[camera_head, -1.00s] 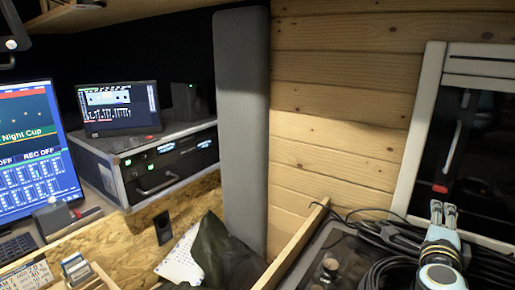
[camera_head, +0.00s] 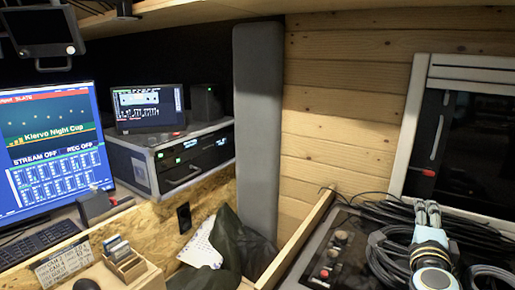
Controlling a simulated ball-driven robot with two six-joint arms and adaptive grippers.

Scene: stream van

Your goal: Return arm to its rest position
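My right gripper (camera_head: 427,213) shows at the lower right, above a dark case with coiled black cables. Its two pale fingers point up and away, side by side with little visible space between them. I see nothing held between the fingers, but from this angle I cannot tell whether they are open or shut. My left gripper is not in view.
Black cables (camera_head: 388,258) lie around and below my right gripper. A wooden edge (camera_head: 297,240) borders the case. A window frame (camera_head: 412,125) stands behind. Left are a rack unit (camera_head: 190,160), a large monitor (camera_head: 52,150) and a card box (camera_head: 125,262).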

